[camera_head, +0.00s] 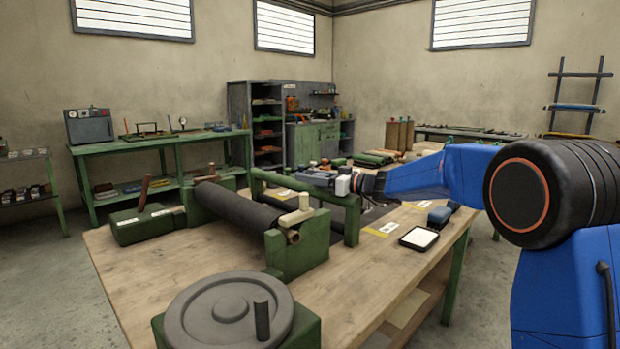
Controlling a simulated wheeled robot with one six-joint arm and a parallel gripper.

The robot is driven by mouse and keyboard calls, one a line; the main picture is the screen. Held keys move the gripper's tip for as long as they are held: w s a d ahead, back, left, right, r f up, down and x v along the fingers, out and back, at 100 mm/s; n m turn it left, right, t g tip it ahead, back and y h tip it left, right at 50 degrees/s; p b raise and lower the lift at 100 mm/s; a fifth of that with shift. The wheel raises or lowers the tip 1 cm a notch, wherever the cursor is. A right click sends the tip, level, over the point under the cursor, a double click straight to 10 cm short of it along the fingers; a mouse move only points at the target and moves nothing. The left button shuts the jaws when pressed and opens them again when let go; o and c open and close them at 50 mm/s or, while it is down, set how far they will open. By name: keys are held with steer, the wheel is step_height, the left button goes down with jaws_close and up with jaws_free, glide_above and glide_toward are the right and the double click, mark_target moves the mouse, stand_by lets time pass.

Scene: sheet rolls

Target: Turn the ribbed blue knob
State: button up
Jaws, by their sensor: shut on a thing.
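My gripper (304,176) is at the end of my blue arm, which reaches in from the right. It is small and far off, over the green crossbar frame (352,215) on the wooden bench. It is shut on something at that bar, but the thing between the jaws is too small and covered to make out. I cannot clearly see the ribbed blue knob anywhere; the gripper may hide it. A dark roller (235,210) lies between green end blocks in front of the frame.
A large grey handwheel (222,312) with an upright handle stands at the near edge of the bench (140,270). A black tray with a white pad (419,238) lies to the right. A green side bench (160,142) and shelves stand behind.

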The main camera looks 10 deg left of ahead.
steer(key=o, duration=1.1)
steer(key=shift+c, duration=0.2)
steer(key=shift+d, duration=0.1)
steer(key=v, duration=1.7)
steer(key=shift+s+d, duration=0.1)
